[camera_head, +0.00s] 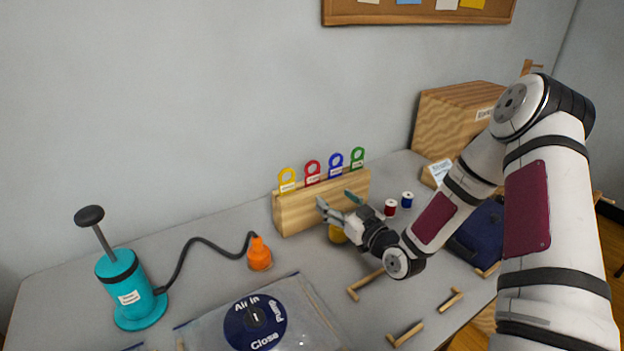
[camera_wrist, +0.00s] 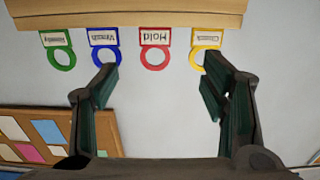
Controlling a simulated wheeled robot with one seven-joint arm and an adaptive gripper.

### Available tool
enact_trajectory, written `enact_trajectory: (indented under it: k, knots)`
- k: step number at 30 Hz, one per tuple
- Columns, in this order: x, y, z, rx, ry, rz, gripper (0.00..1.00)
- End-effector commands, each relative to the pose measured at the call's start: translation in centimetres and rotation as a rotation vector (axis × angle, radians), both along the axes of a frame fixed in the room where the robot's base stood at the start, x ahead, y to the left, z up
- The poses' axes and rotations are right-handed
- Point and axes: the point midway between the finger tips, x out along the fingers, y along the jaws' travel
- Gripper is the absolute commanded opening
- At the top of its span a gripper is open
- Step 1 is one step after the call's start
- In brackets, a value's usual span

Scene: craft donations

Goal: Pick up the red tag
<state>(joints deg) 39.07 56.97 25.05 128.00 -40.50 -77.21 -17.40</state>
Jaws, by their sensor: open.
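The red tag (camera_head: 312,171) stands upright in a slot along the top of a wooden block (camera_head: 290,213), second from the left in the head view. A yellow tag (camera_head: 287,179) is left of it; a blue tag (camera_head: 336,164) and a green tag (camera_head: 357,158) are right of it. In the wrist view, which is upside down, the red tag (camera_wrist: 154,48) reads "Hold" and shows between the fingers, beyond their tips. My gripper (camera_head: 340,201) is open and empty in front of the block. In the wrist view my gripper (camera_wrist: 157,80) spans the blue-to-yellow stretch, apart from the tags.
A teal pump (camera_head: 130,285) with a black hose to an orange nozzle (camera_head: 259,254) stands at left. Red (camera_head: 390,207) and blue (camera_head: 407,199) spools and a wooden box (camera_head: 450,120) are at right. A clear bag (camera_head: 300,310) lies in front.

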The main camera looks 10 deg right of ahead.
Motion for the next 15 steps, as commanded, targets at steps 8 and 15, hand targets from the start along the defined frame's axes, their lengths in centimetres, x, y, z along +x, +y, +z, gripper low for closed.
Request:
enact_trajectory:
  k: [8,15]
  knots:
    - [3.8,1.2,0.0,0.008,-0.014,-0.001,0.67]
    - [7.4,2.3,0.0,0.008,-0.011,-0.002,0.67]
